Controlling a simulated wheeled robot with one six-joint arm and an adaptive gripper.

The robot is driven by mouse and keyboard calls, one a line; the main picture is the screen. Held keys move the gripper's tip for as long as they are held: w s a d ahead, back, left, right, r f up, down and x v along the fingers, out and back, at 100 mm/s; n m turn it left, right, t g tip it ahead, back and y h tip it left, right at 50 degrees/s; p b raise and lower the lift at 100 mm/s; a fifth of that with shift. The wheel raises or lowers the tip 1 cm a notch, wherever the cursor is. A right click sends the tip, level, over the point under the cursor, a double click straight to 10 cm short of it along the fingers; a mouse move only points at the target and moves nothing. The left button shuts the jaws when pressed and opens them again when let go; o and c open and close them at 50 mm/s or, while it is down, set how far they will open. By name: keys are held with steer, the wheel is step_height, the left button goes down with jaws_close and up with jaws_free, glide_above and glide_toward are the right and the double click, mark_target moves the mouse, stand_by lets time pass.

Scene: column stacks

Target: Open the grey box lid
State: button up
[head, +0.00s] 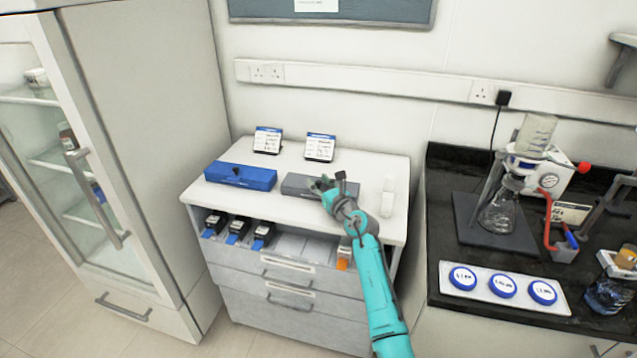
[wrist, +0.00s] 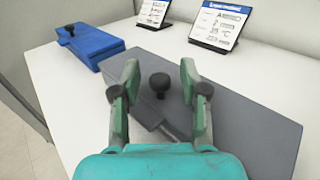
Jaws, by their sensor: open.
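The grey box (head: 307,186) lies flat on the white cabinet top, to the right of a blue box. Its flat grey lid (wrist: 245,130) shows in the wrist view and looks shut. A black knob (wrist: 159,83) stands up from the lid. My gripper (head: 328,186) is over the grey box; in the wrist view my gripper (wrist: 158,85) is open, with one green finger on each side of the knob. I cannot tell whether either finger touches the knob. Part of the lid is hidden behind my gripper.
The blue box (head: 240,176) with a black knob stands at the left. Two label cards (head: 320,147) stand behind the boxes. A white upright object (head: 388,197) stands on the right. Several black devices (head: 238,229) sit in the shelf below. A glass-door fridge (head: 70,150) is at the left.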

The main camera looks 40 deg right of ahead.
steer(key=shift+w, duration=0.3)
jaws_close()
steer(key=shift+d, duration=0.1)
